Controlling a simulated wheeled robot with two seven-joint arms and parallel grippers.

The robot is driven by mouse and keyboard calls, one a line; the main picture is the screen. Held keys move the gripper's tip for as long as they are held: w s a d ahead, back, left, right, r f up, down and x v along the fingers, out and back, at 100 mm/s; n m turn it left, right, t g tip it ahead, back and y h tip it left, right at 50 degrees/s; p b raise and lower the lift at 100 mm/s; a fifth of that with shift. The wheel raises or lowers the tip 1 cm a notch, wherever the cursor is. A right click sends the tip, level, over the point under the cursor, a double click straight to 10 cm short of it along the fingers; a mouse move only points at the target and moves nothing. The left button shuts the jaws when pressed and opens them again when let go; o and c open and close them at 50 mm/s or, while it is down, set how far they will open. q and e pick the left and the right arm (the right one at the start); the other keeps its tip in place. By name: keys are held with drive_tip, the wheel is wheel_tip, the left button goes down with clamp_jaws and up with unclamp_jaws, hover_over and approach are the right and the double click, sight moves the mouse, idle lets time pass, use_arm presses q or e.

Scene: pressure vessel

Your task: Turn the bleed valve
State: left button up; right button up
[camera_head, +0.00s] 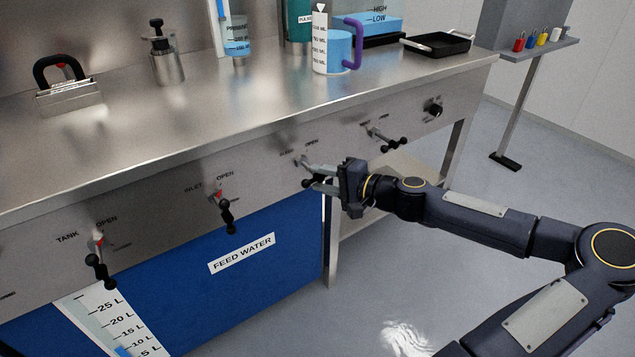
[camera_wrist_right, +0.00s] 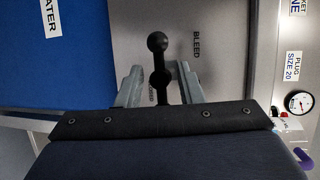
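The bleed valve has a black bar handle with a ball end (camera_wrist_right: 158,42), seen in the right wrist view beside the printed word BLEED. In the head view the valve handle (camera_head: 308,183) is on the steel front panel under the bench top, largely hidden by my gripper. My right gripper (camera_head: 322,174) reaches the handle from the right. In the wrist view its grey fingers (camera_wrist_right: 161,72) stand on either side of the handle, with visible gaps, so it looks open around it. Contact cannot be made out. My left gripper is not in view.
Tank valve (camera_head: 99,260) and inlet valve (camera_head: 225,212) are to the left on the same panel. Another black handle (camera_head: 385,140) and a knob (camera_head: 433,107) are to the right. A blue feed water tank (camera_head: 200,295) stands below. Open floor lies in front.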

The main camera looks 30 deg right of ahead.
drive_tip(key=shift+w+a+f, duration=0.1)
drive_tip(key=shift+w+a, duration=0.15)
drive_tip(key=shift+w, duration=0.25)
drive_tip(key=shift+c, duration=0.2)
clamp_jaws()
drive_tip(key=shift+p, duration=0.55)
drive_tip(key=shift+f, duration=0.15)
drive_tip(key=shift+o, duration=0.2)
unclamp_jaws()
